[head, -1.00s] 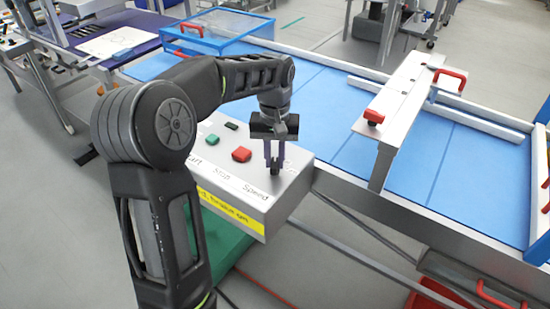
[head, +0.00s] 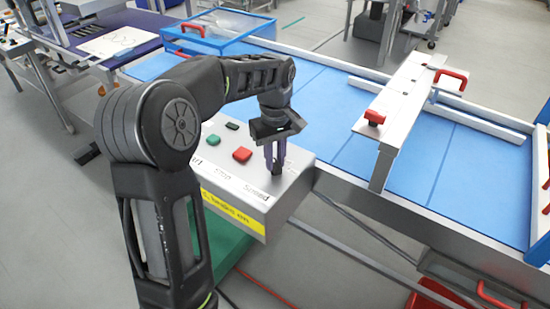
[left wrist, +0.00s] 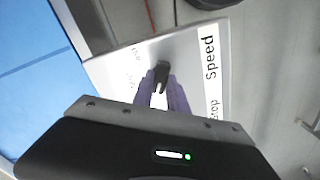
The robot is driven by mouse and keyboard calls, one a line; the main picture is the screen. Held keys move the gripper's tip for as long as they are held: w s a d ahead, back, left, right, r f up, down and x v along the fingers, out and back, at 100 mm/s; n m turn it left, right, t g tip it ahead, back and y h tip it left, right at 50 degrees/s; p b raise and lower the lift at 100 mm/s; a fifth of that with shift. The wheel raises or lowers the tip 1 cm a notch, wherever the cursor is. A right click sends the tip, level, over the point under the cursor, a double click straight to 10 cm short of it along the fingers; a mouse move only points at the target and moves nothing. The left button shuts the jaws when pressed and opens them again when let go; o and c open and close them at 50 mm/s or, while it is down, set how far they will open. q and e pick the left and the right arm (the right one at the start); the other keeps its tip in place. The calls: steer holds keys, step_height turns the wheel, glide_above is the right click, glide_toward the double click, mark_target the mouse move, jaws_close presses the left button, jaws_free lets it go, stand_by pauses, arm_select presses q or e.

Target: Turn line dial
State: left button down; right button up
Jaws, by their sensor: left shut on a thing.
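The line dial (left wrist: 161,72) is a small dark knob on the grey control box (head: 240,200), by the printed word Speed. My left gripper (head: 274,168) points down over the right end of the box. It is shut on the dial, which is mostly hidden by the fingers in the head view. In the left wrist view the purple fingers (left wrist: 163,92) sit on either side of the dial. My right gripper is in neither view.
A red button (head: 242,154), a green button (head: 213,140) and a small black switch (head: 232,126) are on the box top, left of the gripper. A blue conveyor (head: 330,100) runs behind the box. A metal bridge with red handles (head: 400,95) crosses it.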

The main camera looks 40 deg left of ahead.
mark_target(275, 163)
arm_select(q)
steer(key=c, duration=1.3)
jaws_free()
steer(key=shift+r, duration=0.1)
step_height(275, 163, up, 8)
steer(key=shift+f, duration=0.15)
steer(key=shift+f, duration=0.1)
